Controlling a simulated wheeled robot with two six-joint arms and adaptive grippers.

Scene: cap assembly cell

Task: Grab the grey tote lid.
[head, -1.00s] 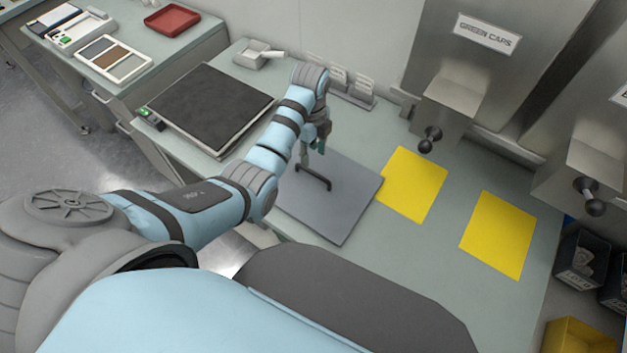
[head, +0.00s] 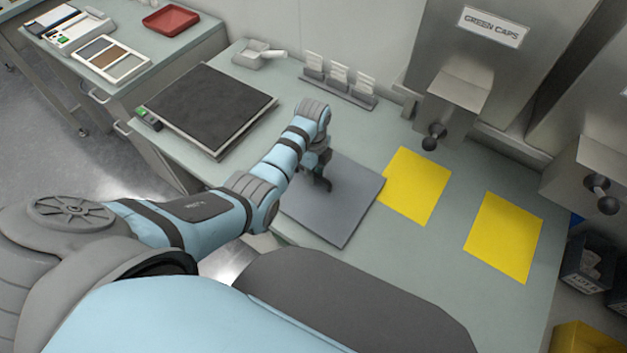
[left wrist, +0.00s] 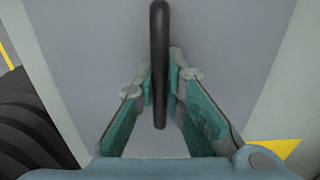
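The grey tote lid (head: 345,213) is a flat grey panel lying on the bench, with a dark bar handle (left wrist: 159,60) standing up from its middle. My left gripper (head: 322,182) is down at the handle. In the left wrist view, its teal-padded fingers (left wrist: 161,72) are close together with the handle between them, hardly any gap showing on either side. The lid's surface (left wrist: 215,35) fills most of that view. In the head view, the gripper hides much of the handle. The lid looks flat on the bench. My right gripper is not in view.
Two yellow mats (head: 417,185) (head: 503,238) lie right of the lid, below dispensers with dark knobs. A black-topped plate (head: 209,105) is left of it. A small rack (head: 338,83) stands at the back. The front right bench is clear.

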